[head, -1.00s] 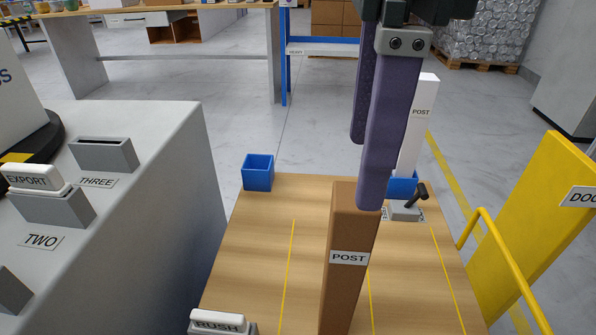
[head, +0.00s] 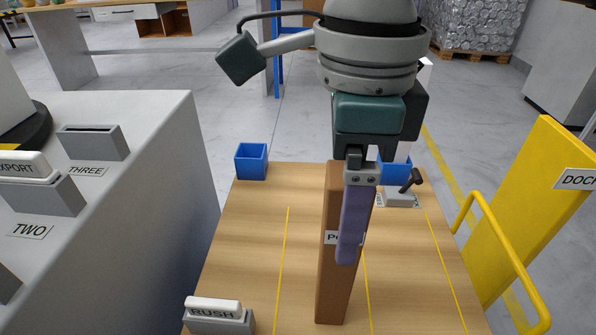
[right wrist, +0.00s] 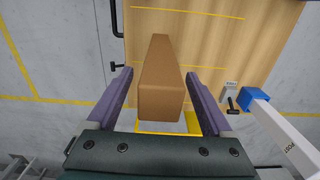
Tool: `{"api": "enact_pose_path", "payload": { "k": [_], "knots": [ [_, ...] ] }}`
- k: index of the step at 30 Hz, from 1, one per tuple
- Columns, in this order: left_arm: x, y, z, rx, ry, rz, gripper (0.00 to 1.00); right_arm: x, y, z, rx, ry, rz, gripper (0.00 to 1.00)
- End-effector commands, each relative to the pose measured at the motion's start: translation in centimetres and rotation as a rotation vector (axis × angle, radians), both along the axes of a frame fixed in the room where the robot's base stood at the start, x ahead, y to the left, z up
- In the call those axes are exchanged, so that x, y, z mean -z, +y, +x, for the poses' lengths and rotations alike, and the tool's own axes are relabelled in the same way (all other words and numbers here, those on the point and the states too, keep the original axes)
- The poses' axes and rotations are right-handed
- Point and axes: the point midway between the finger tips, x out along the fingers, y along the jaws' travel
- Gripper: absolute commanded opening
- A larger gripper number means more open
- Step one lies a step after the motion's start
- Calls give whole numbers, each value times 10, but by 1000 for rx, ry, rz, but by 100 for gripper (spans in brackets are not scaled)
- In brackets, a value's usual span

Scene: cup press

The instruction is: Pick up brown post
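The brown post (head: 330,280) stands upright on the wooden table, with a POST label on its near face. In the head view my right gripper (head: 348,255) points down over its upper part. One purple finger hangs in front of the post and partly covers the label; the other finger is hidden. In the right wrist view the brown post (right wrist: 160,80) lies between the two fingers of my open right gripper (right wrist: 158,72), with a gap on each side. My left gripper is not in view.
An empty blue socket (head: 251,161) stands at the table's back left. A white post (right wrist: 285,140) stands in a blue socket (right wrist: 257,98) at the back right, beside a small black lever (head: 410,182). A RUSH stamp (head: 213,309) is front left. A yellow rail (head: 500,260) flanks the right.

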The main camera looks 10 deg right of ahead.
Motion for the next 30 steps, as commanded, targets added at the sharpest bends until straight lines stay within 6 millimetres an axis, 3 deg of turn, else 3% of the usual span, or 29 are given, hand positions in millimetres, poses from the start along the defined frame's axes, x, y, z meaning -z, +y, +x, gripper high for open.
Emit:
{"api": "enact_pose_path", "payload": {
  "k": [2,22,30],
  "knots": [
    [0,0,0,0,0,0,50,0,0,0,0,0,0,76],
    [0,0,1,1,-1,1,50,-1,0,0,0,0,1,1],
    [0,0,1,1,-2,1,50,-1,0,0,1,0,1,0]
  ]
}}
